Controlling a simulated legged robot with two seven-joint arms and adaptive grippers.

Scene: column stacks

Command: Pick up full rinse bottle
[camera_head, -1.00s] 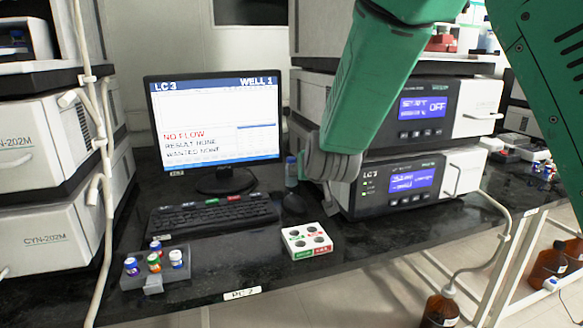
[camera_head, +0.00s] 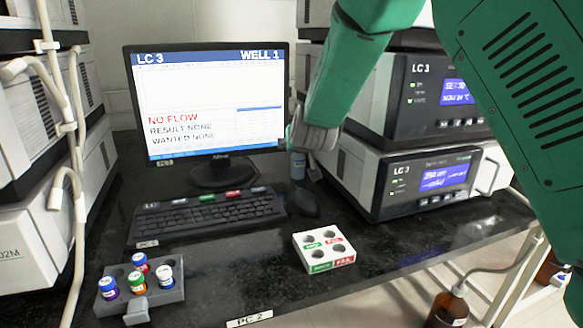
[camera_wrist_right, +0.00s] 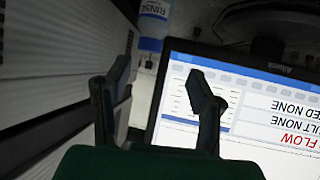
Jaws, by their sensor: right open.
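In the right wrist view the bottle (camera_wrist_right: 152,25) shows at the top edge, with a "RINSE" label and a blue band, partly cut off. Its fill level cannot be told. My right gripper (camera_head: 308,158) is beside and partly in front of it. In the wrist view the right gripper (camera_wrist_right: 162,80) is open and empty, with the bottle beyond its fingertips. My left gripper is not in view.
The monitor (camera_head: 205,100) reads "NO FLOW". A keyboard (camera_head: 210,213), a mouse (camera_head: 303,203), a white four-hole block (camera_head: 324,251) and a grey rack (camera_head: 168,288) with capped vials lie on the bench. The LC 3 units (camera_head: 425,185) stand close on the right.

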